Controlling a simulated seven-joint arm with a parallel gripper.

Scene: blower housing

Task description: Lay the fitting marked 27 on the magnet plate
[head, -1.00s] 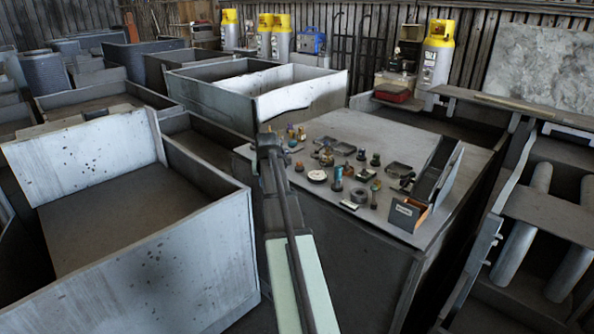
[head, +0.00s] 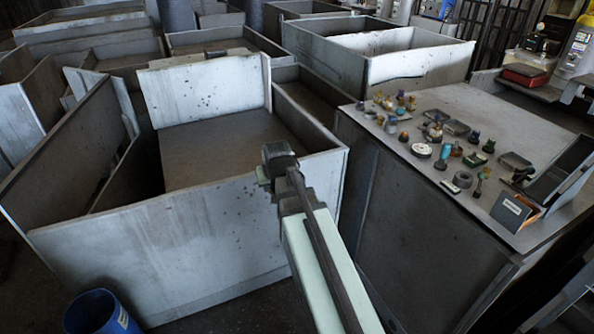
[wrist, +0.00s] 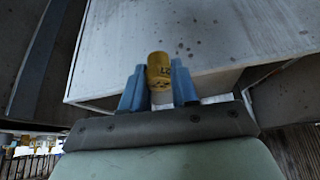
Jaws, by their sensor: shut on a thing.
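My gripper (wrist: 158,80) shows in the wrist view with its two blue fingers shut on a yellow-brass fitting (wrist: 159,66). The fitting has dark marks on its side, too small to read surely as 27. In the head view the end of my arm (head: 279,160) is in front of the grey open bin, left of the table; the fingers and fitting are hidden there.
The grey table (head: 480,100) on the right carries several small fittings and a dark open box (head: 515,208) with a label. Its far side is clear. A large walled bin (head: 200,235) stands left, and a blue bucket (head: 92,312) is on the floor.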

